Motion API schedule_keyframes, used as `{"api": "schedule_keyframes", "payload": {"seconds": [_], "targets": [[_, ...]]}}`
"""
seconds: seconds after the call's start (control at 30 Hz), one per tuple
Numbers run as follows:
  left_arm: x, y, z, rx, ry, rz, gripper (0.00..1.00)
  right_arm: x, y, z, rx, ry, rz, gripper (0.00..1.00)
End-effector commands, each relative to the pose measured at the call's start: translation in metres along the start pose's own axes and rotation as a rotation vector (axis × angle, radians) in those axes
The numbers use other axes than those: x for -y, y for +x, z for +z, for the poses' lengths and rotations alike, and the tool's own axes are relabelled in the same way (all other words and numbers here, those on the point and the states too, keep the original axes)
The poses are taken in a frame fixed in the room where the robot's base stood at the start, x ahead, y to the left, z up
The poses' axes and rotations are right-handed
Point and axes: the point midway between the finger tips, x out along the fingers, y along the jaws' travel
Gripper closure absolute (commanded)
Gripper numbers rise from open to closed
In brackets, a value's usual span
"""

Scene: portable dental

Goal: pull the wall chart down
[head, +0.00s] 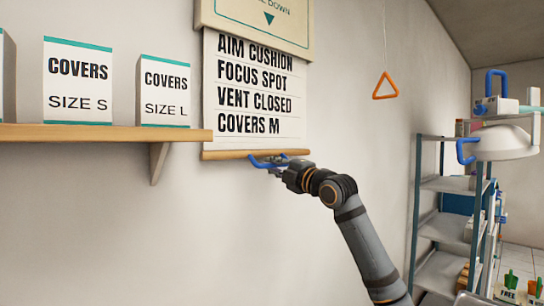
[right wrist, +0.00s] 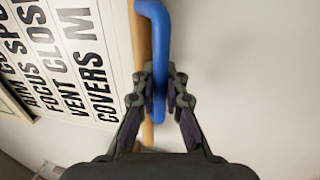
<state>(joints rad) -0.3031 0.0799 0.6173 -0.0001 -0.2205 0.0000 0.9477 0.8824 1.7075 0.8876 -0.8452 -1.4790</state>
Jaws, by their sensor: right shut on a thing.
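The wall chart (head: 255,95) hangs partly unrolled from a cream housing (head: 258,20) on the wall. Its visible lines read "AIM CUSHION", "FOCUS SPOT", "VENT CLOSED" and "COVERS M". A wooden bar (head: 230,155) runs along its bottom edge, with a blue handle (head: 262,162) on it. My right gripper (head: 277,170) is at the handle, below the bar. In the right wrist view, its fingers (right wrist: 160,98) are shut on the blue handle (right wrist: 157,40), with the bar (right wrist: 142,60) just behind. My left gripper is not in view.
A wooden shelf (head: 90,133) at left holds cover boxes, size S (head: 78,82) and size L (head: 164,92), close beside the chart. An orange triangle pull (head: 385,88) hangs on a cord at right. A metal rack (head: 440,185) stands further right. The wall below the chart is clear.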

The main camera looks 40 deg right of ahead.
Motion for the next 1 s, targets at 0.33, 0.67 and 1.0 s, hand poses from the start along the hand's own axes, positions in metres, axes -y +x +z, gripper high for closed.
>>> {"api": "schedule_keyframes", "payload": {"seconds": [0.33, 0.67, 1.0], "targets": [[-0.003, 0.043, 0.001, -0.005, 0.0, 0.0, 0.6, 0.063, -0.012, 0.0, -0.001, 0.0, 0.001, 1.0], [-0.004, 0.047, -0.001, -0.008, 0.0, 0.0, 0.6, 0.069, -0.013, 0.0, -0.001, 0.0, 0.002, 1.0], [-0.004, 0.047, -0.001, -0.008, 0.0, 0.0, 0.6, 0.069, -0.013, 0.0, -0.001, 0.0, 0.003, 0.74]]}}
